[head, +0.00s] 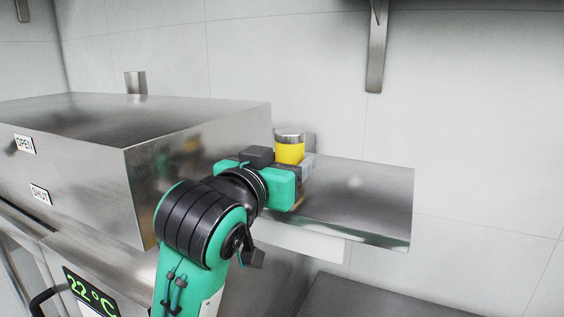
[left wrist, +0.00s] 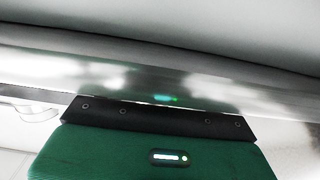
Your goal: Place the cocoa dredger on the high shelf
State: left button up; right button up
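The cocoa dredger (head: 290,149), a yellow cylinder with a shiny metal top, stands upright above the left part of a metal ledge in the head view. My left gripper (head: 303,164) is right at it, with a grey finger part against its lower right side. The gripper body hides the dredger's base, so I cannot tell whether it rests on the ledge or is held. The left wrist view shows the green gripper housing (left wrist: 160,155), but no fingertips and no dredger. Overhead, a dark shelf (head: 460,5) shows its underside at the top edge. My right gripper is out of view.
The metal ledge (head: 365,205) is bare to the right of the dredger. A large steel cabinet top (head: 200,150) with OPEN and SHUT labels stands close on the left of my arm. A shelf bracket (head: 377,55) hangs down the tiled wall.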

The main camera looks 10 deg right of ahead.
pick_arm(q)
jog(key=shift+s+r, duration=0.1)
jog(key=shift+r, duration=0.05)
jog(key=shift+s+r, duration=0.1)
jog(key=shift+r, duration=0.1)
jog(key=p+v, duration=0.3)
jog(key=v, duration=0.9)
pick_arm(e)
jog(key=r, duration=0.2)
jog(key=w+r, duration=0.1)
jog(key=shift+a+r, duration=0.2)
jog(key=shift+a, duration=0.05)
pick_arm(q)
jog(key=shift+f, duration=0.2)
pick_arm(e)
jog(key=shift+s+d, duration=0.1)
